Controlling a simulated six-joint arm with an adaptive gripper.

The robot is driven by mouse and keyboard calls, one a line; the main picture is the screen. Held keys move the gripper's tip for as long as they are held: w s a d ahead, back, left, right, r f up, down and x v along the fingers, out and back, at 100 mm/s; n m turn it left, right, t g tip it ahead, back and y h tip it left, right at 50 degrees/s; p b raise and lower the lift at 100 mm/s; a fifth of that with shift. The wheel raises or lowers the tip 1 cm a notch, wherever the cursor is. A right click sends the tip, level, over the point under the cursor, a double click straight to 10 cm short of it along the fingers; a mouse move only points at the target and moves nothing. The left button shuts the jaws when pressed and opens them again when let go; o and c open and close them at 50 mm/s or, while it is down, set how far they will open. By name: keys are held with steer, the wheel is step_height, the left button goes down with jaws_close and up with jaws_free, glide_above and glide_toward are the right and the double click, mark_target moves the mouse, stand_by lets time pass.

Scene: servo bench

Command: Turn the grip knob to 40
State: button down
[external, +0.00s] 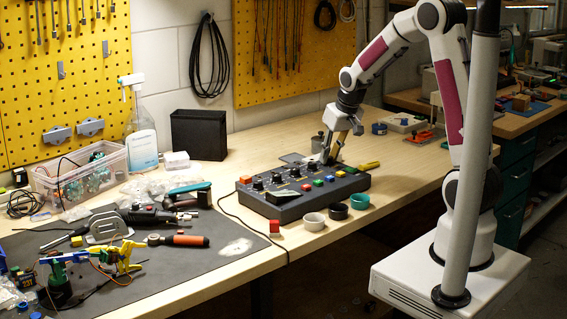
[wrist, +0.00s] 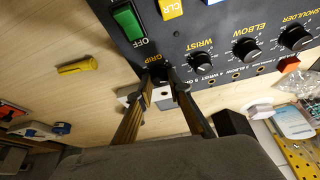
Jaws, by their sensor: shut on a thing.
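The dark control box (external: 262,207) sits on the wooden bench, with a row of black knobs and coloured buttons on its sloped top. In the wrist view the box (wrist: 212,28) carries knobs labelled wrist (wrist: 202,60), elbow (wrist: 246,50) and shoulder (wrist: 296,38). The grip knob (wrist: 159,71) is black and mostly hidden between my fingertips, below the label GRIP. My gripper (wrist: 161,77) is shut on it. In the external view my gripper (external: 327,159) reaches down to the back right of the box. The grip knob's pointer and scale cannot be read.
A green switch (wrist: 128,22) marked OFF and a yellow CLR button (wrist: 171,8) are close to the grip knob. A yellow marker (external: 369,165) lies right of the box. White, black and teal cups (external: 314,222) stand in front. A tall black bin (external: 199,135) stands behind left.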

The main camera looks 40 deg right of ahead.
steer(key=shift+n, duration=0.3)
steer(key=c, duration=1.9)
jaws_free()
steer(key=shift+r, duration=0.15)
steer(key=shift+v, duration=5.85)
steer(key=shift+s+d, duration=0.1)
steer(key=shift+d, duration=0.05)
